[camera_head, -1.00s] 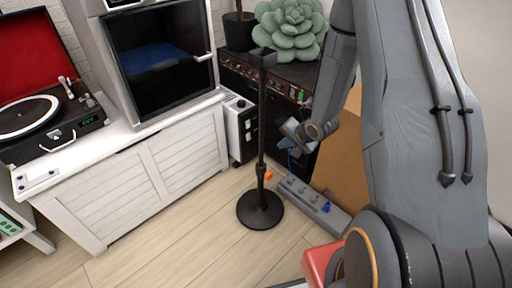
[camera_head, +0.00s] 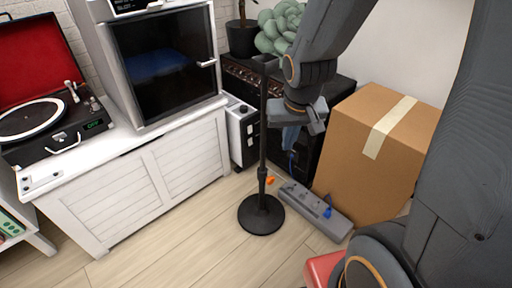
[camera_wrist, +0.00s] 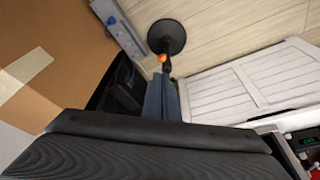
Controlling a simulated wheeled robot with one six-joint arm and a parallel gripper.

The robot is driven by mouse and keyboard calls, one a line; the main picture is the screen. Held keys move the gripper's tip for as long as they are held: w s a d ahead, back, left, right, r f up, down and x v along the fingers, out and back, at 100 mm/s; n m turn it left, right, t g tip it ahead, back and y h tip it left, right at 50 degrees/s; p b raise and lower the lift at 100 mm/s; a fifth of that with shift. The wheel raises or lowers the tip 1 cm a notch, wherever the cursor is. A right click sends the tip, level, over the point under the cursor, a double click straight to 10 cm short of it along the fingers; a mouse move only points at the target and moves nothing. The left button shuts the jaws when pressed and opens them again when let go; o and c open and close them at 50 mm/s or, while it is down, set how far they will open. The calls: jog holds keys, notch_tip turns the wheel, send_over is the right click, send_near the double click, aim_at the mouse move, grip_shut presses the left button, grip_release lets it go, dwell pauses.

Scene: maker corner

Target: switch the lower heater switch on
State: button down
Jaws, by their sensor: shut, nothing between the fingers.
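The heater (camera_head: 240,134) is a narrow white unit with a dark end panel, standing on the floor between the white cabinet and the black amplifier. Small pale switch marks show on its dark panel, but I cannot read whether they are on or off. My gripper (camera_head: 290,143) points down in front of the amplifier, to the right of the heater and apart from it. In the wrist view my gripper (camera_wrist: 161,98) shows as closed blue-grey fingers with nothing between them. I cannot make out the heater in the wrist view.
A black stand (camera_head: 262,213) rises between heater and gripper. A grey power strip (camera_head: 313,206) with a blue plug lies on the floor. A cardboard box (camera_head: 365,170) stands right, the white cabinet (camera_head: 150,180) left. Floor before the stand is clear.

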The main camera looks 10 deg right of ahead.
jog(key=s+a+r+n+g, duration=0.1)
jog(key=s+a+r+n, duration=0.2)
jog(key=s+a, duration=0.5)
jog(key=s+a+r+n+g, duration=0.2)
jog(key=s+a+r+n, duration=0.1)
jog(key=s+a, duration=0.5)
jog(key=shift+r+y, duration=0.25)
jog(key=shift+y, duration=0.15)
